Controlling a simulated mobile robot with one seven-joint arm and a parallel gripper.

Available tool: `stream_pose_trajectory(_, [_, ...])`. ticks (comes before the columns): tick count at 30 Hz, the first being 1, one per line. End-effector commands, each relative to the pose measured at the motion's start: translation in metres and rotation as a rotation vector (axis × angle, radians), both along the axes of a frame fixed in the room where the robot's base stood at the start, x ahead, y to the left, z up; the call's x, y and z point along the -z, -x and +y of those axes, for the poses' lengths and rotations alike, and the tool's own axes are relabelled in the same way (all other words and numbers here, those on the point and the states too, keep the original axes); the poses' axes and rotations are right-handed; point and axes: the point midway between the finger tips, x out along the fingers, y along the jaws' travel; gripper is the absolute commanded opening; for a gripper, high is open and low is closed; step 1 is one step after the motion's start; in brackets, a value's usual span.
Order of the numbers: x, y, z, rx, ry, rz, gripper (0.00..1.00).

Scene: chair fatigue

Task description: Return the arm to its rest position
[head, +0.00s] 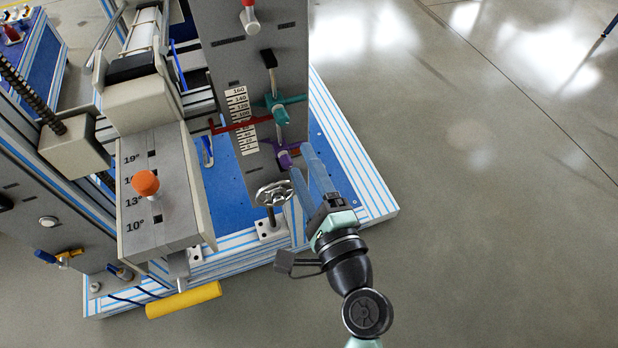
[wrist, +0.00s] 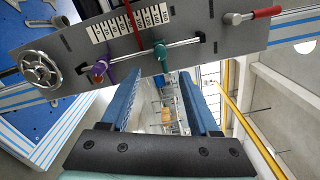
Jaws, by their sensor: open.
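My gripper (head: 312,172) is open and empty. Its two blue fingers point up toward the grey scale panel (head: 228,62) of the test machine, at the machine's right side. In the wrist view the two fingers (wrist: 166,95) stand apart with nothing between them. The panel's purple clamp (head: 284,158) and teal clamp (head: 281,115) are close to the fingers in the head view; I cannot tell whether anything touches. In the wrist view the purple clamp (wrist: 98,72), the teal clamp (wrist: 160,52) and the white scale (wrist: 130,20) lie beyond the fingers.
A metal handwheel (head: 274,194) stands left of my gripper. An orange knob (head: 146,183) sits on the angle-marked block, with a yellow roller (head: 184,300) below. A red-handled lever (wrist: 252,14) is on the panel. The floor (head: 480,200) on the right is clear.

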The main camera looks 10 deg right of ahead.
Motion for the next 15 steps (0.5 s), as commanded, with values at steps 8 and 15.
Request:
stream_pose_trajectory(8, [0.0,0.019,-0.005,0.0,0.0,0.0,0.62])
stream_pose_trajectory(15, [0.0,0.019,-0.005,0.0,0.0,0.0,0.62])
